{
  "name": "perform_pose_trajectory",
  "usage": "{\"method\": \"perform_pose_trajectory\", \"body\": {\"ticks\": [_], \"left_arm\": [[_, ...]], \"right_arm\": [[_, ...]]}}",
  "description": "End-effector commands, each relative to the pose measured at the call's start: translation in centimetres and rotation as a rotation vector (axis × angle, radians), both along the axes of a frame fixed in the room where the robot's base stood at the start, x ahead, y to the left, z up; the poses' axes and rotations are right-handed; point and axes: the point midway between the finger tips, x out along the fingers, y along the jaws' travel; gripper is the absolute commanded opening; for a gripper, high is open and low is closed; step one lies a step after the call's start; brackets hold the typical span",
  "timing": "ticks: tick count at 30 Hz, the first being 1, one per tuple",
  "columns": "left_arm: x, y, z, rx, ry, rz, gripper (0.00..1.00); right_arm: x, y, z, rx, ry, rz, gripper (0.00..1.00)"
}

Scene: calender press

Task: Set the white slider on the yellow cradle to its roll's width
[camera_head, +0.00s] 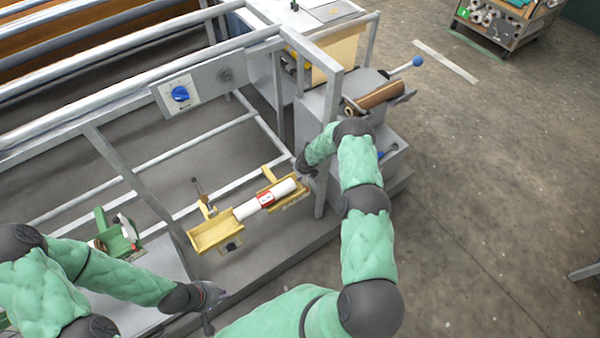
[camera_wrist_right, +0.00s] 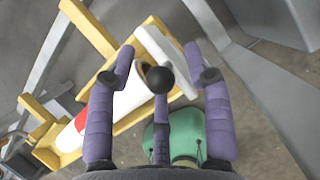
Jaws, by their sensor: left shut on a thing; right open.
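The yellow cradle (camera_head: 215,236) holds a white roll (camera_head: 284,188) with a red-marked band. In the right wrist view, the roll (camera_wrist_right: 70,138) lies along the cradle (camera_wrist_right: 92,30), and what looks like the white slider (camera_wrist_right: 172,66) stands across its end. My right gripper (camera_head: 305,168) is at the cradle's right end. Its purple fingers (camera_wrist_right: 160,75) are spread open around a black ball, partly in front of the slider. Whether they touch it I cannot tell. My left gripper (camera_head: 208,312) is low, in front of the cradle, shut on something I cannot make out.
A green cradle (camera_head: 122,238) stands at the left. A grey frame post (camera_head: 328,150) rises close to my right gripper. A brown roll (camera_head: 380,95) lies on the machine's end beside a blue-knobbed lever (camera_head: 417,61). Open floor lies to the right.

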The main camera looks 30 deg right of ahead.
Motion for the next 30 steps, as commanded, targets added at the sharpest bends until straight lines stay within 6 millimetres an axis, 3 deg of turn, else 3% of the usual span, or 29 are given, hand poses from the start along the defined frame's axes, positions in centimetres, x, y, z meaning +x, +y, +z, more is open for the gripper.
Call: {"method": "perform_pose_trajectory", "body": {"ticks": [15, 17, 21, 30], "left_arm": [[0.00, 0.00, -0.16, 0.000, 0.000, 0.000, 0.00], [0.00, 0.01, -0.16, 0.000, 0.000, 0.000, 0.00], [0.00, 0.01, -0.16, 0.000, 0.000, 0.000, 0.00], [0.00, 0.00, -0.59, 0.000, 0.000, 0.000, 0.00]], "right_arm": [[0.41, -0.04, -1.01, 0.001, 0.000, -0.001, 0.52], [0.40, -0.04, -1.00, 0.000, 0.000, -0.001, 0.37], [0.39, -0.07, -1.01, 0.000, 0.000, -0.001, 0.00], [0.36, 0.31, -1.07, -0.001, 0.001, -0.003, 0.00]]}}
